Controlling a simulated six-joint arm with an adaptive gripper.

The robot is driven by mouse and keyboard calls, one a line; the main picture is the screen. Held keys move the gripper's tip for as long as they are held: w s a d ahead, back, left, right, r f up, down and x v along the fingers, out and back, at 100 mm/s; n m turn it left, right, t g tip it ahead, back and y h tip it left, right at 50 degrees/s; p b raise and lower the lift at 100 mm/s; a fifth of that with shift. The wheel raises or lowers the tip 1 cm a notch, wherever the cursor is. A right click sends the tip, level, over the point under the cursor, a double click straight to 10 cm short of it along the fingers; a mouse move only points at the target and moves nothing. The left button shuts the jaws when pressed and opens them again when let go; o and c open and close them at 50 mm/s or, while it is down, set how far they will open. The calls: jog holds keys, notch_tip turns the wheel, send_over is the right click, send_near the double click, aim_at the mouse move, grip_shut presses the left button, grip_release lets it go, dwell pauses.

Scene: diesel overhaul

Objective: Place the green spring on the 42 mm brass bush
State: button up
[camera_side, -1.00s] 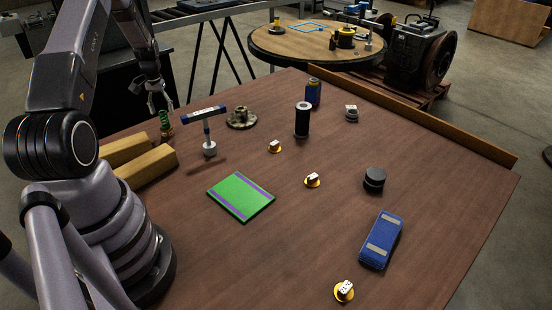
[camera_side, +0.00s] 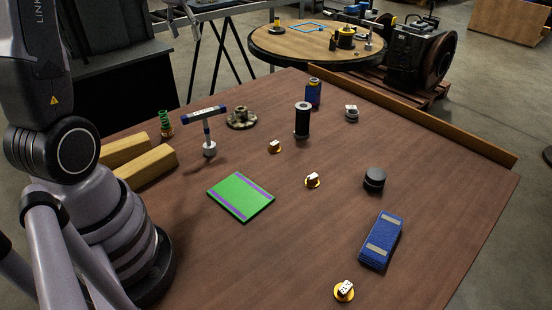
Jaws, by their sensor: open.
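The green spring (camera_side: 164,116) stands upright at the table's far left edge. It sits on top of a small brass-coloured piece (camera_side: 167,131), which looks like a bush; I cannot read its size. My gripper (camera_side: 184,34) is partly in view at the top edge, open and empty, well above and apart from the spring. Most of it is cut off by the frame.
Two wooden blocks (camera_side: 146,166) lie just in front of the spring. Several yellow-based pieces (camera_side: 312,181) are spread over the table. A green book (camera_side: 240,196) lies mid-table.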

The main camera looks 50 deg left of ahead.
jog(key=s+d+r+m+t, duration=0.1)
jog(key=s+d+r, duration=0.2)
jog(key=d, duration=0.3)
jog(key=s+d+r+m+t, duration=0.1)
jog(key=s+d+r, duration=0.15)
jog(key=d, duration=0.25)
jog(key=s+d+m+t+h, duration=0.1)
jog(key=s+d+m, duration=0.2)
jog(key=s+d, duration=0.7)
jog(key=shift+s+d+f+t, duration=0.2)
jog(key=shift+s+t, duration=0.2)
jog(key=shift+s, duration=0.7)
